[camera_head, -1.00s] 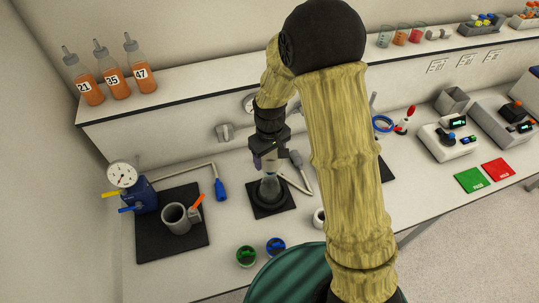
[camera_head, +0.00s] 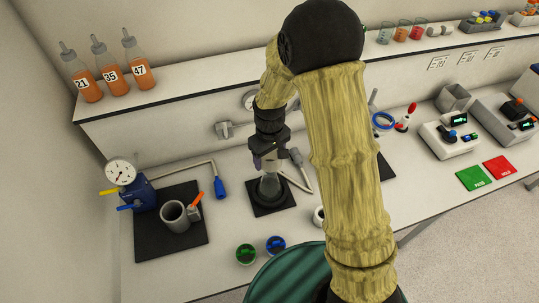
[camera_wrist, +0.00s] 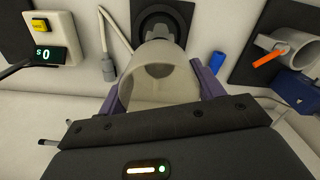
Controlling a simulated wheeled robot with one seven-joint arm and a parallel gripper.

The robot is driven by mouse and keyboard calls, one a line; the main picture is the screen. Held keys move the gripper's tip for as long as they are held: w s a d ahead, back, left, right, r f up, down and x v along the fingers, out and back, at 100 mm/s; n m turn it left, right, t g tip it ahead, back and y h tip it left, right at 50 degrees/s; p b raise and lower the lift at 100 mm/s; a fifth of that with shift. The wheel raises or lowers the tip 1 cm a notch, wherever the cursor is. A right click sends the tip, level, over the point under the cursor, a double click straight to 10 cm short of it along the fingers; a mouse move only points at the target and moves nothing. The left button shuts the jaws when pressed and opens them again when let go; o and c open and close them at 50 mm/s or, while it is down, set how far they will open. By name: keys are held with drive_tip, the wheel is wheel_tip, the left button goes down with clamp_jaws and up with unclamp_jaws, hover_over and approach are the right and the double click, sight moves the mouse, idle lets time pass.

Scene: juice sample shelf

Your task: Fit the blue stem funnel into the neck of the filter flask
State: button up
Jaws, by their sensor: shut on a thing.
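Beyond the funnel a dark round ring (camera_wrist: 157,24) shows on the mat.
A blue ring holder (camera_head: 275,244) and a green one (camera_head: 245,254) stand at the front edge. A grey cup (camera_head: 174,217) and a blue pump with a gauge (camera_head: 141,194) are to the left. A blue-ended hose (camera_head: 219,187) lies between. A shelf with orange bottles (camera_head: 112,82) runs behind.

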drive_tip(key=shift+f, duration=0.2)
drive_tip(key=o, duration=1.1)
drive_tip(key=shift+r, duration=0.1)
wheel_tip(320, 180, up, 17)
drive_tip(key=b, duration=0.4)
drive_tip(key=shift+r, duration=0.15)
drive_tip(key=s+d+f+m+t+b, duration=0.2)
drive_tip(key=s+d+f+m, duration=0.5)
drive_tip(key=s+d+f, duration=0.5)
drive_tip(key=shift+s+d+t, duration=0.3)
drive_tip(key=shift+d, duration=0.55)
